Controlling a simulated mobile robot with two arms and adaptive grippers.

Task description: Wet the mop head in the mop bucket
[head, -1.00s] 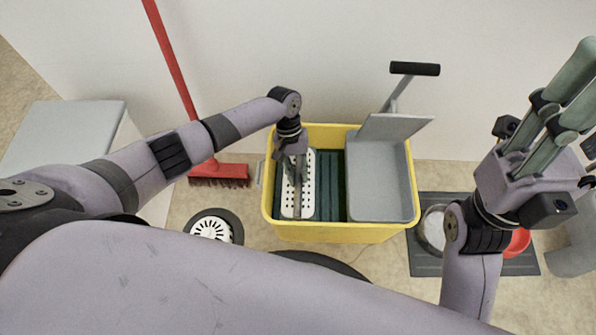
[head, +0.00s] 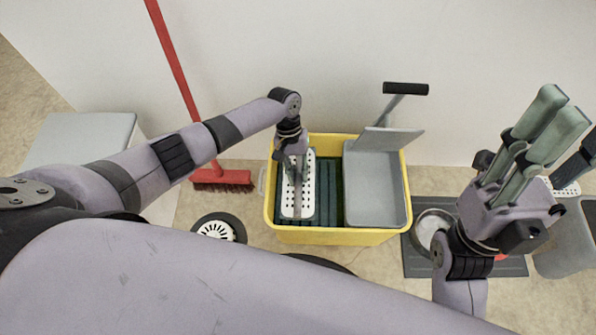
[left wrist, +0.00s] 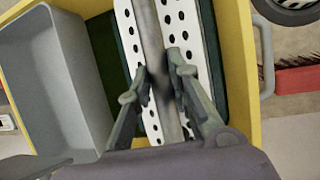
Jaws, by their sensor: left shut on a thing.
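The yellow mop bucket (head: 338,236) stands on the floor by the wall, with a grey tray-like insert (head: 376,190) in its right half. The mop head, a white perforated plate (head: 308,203), lies inside the left half over dark green ribs (head: 328,190). It also shows in the left wrist view (left wrist: 131,40). My left gripper (left wrist: 160,82) is shut on the grey mop handle (left wrist: 150,35) above the plate. The plate's underside and any water are hidden. My right gripper (head: 552,122) is raised at the right, away from the bucket; its finger gap is unclear.
A red broom (head: 223,178) leans against the wall left of the bucket. A grey box (head: 84,140) stands further left. A dark mat (head: 415,262) with a metal bowl (head: 428,226) lies right of the bucket. A round black-and-white object (head: 217,230) lies front left.

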